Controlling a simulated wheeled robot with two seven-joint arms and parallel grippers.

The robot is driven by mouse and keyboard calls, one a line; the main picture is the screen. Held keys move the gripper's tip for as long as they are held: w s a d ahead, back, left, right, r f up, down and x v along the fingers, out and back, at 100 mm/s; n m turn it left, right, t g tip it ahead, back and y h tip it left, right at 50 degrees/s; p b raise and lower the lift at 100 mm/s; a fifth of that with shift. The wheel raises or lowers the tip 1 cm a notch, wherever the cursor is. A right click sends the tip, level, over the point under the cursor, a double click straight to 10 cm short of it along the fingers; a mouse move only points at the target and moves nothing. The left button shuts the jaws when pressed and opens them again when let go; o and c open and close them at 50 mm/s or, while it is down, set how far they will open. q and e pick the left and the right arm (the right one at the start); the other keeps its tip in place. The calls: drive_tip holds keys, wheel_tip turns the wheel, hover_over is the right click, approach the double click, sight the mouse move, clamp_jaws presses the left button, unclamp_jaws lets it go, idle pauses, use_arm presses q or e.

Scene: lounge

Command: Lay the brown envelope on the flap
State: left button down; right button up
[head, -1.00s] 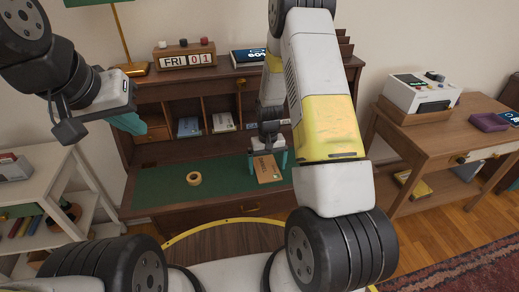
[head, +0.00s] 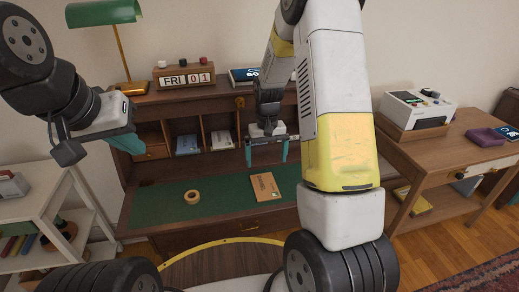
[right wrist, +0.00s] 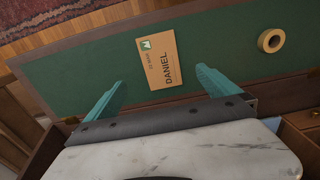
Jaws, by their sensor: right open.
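The brown envelope (head: 265,187), marked DANIEL with a green stamp, lies flat on the green-topped flap (head: 225,204) of the desk, toward its right side. It also shows in the right wrist view (right wrist: 158,60). My right gripper (head: 267,154) is open and empty above the far side of the envelope, apart from it. In the right wrist view its two teal fingers (right wrist: 161,80) stand wide, with the envelope seen beyond and between them. My left gripper (head: 127,143) hangs at the left, in front of the desk's left side, its finger gap not clear.
A tape roll (head: 192,197) lies on the flap left of the envelope. Pigeonholes with booklets (head: 221,141) stand behind. A calendar block (head: 187,78) and a green lamp (head: 120,45) are on top. A side table (head: 445,150) is at right, a white shelf (head: 40,195) at left.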

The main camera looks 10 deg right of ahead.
wheel_tip(320, 180, up, 10)
drive_tip(key=s+f+t, duration=0.1)
drive_tip(key=s, duration=0.2)
drive_tip(key=s+a+r+t+y, duration=0.2)
drive_tip(key=s+r+t, duration=0.3)
drive_tip(key=s+r, duration=1.1)
drive_tip(key=s, duration=0.4)
drive_tip(key=shift+a+r, duration=0.25)
drive_tip(key=shift+r, duration=0.15)
drive_tip(key=shift+s, duration=0.1)
